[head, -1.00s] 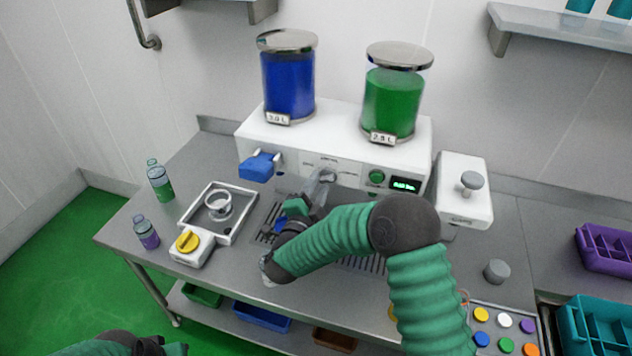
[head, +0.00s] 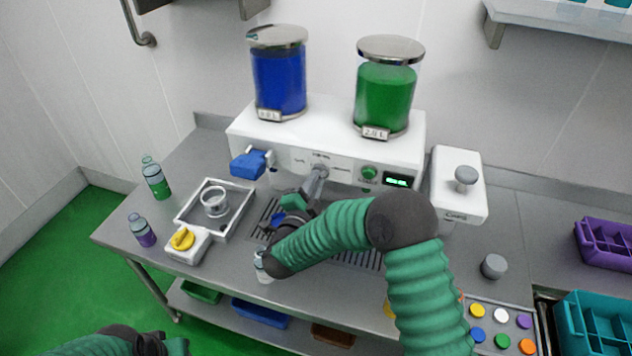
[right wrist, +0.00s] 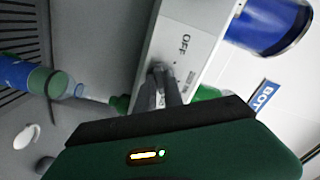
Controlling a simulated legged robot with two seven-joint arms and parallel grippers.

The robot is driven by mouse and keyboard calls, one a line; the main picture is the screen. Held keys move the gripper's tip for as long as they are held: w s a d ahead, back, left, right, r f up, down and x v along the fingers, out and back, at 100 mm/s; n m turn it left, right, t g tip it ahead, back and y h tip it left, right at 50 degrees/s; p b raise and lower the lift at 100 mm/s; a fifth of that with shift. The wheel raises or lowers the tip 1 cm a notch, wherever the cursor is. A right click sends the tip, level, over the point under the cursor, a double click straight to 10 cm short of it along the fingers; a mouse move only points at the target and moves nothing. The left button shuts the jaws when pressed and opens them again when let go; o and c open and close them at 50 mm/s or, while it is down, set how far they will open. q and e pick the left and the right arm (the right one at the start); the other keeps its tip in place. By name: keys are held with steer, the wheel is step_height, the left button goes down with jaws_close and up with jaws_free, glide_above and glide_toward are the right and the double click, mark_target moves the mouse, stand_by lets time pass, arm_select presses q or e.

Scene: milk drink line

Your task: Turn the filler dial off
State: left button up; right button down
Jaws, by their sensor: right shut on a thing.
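The filler dial (head: 320,171) is a grey knob on the front of the white filler machine (head: 292,138). My right gripper (head: 315,184) reaches up to the dial, its fingers shut on it. In the right wrist view the fingers (right wrist: 165,84) close at the white panel, just below the word OFF (right wrist: 186,44). The fingers hide most of the dial, so I cannot tell its exact setting. My left gripper (head: 160,346) is at the bottom left edge, away from the machine; its jaws do not show clearly.
A blue lever (head: 248,164), green button (head: 369,172) and lit display (head: 397,181) sit beside the dial. Blue (head: 279,80) and green (head: 384,97) tanks stand on top. A tray (head: 190,212) and two small bottles stand left.

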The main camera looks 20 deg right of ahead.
steer(key=shift+f, duration=0.1)
steer(key=shift+s+n+p, duration=0.15)
steer(key=shift+n+p, duration=2.6)
steer(key=shift+n, duration=9.15)
steer(key=shift+d, duration=0.1)
steer(key=c, duration=1.5)
jaws_free()
steer(key=shift+o, duration=0.2)
